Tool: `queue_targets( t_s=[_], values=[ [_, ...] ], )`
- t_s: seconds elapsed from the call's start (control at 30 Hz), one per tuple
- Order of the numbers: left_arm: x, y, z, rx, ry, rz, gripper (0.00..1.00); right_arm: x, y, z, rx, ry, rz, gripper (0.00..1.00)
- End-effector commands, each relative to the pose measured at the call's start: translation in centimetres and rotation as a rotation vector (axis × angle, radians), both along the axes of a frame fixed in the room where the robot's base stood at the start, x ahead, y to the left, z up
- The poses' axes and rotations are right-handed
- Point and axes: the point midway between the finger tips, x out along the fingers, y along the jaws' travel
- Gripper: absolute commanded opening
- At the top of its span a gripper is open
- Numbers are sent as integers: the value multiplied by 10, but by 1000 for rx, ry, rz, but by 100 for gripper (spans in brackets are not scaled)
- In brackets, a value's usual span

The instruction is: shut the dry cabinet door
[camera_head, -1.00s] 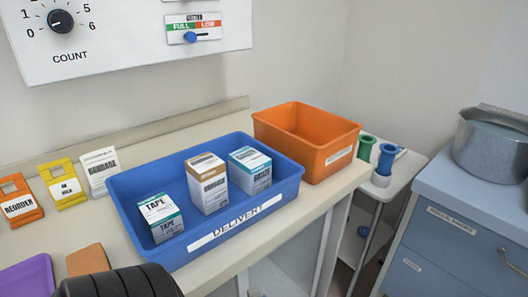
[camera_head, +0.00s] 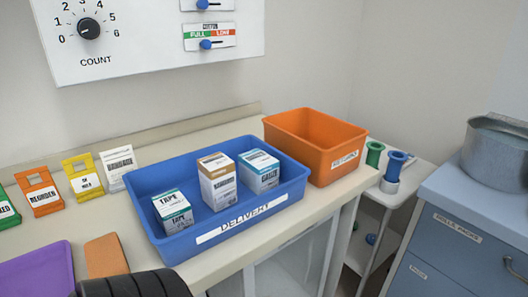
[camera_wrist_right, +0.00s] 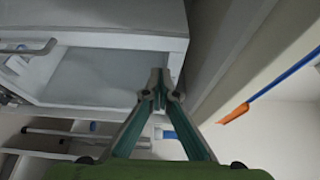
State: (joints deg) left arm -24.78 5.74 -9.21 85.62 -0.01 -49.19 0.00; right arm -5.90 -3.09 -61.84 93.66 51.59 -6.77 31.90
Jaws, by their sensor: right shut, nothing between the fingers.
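A pale framed front with a greyish, glass-like panel (camera_head: 300,256) shows below the counter in the head view; it looks like the dry cabinet's front, partly cut off by the frame edge. In the right wrist view a white cabinet body with a grey panel (camera_wrist_right: 105,78) fills the upper left, and a metal bar handle (camera_wrist_right: 30,47) is at its left. I cannot tell how far the door stands from its frame. My right gripper (camera_wrist_right: 160,78) is shut and empty, its tips in front of the panel's right edge; contact is unclear. My left gripper is not in view.
A blue delivery tray (camera_head: 290,203) with boxes and an orange bin (camera_head: 322,165) stand on the counter (camera_head: 225,266). A small white side table (camera_head: 400,190) and a blue drawer unit (camera_head: 450,240) stand at right. A purple item (camera_head: 38,275) lies front left.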

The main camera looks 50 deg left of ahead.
Motion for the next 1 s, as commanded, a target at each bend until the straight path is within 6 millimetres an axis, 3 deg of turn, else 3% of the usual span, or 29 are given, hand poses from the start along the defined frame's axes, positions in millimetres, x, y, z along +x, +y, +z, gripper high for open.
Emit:
queue_targets(
  t_s=[0.2, 0.5, 0.7, 1.0],
  values=[
    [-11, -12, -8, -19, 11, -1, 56, -34, -9, 0, 1, 4, 1, 0],
    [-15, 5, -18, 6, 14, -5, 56, -83, -22, 0, 0, 2, 2, 0],
    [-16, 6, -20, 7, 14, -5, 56, -96, -26, 0, 0, 1, 0, 0],
    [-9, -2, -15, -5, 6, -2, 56, -94, -28, 0, -7, -9, 0, 0]
  ],
)
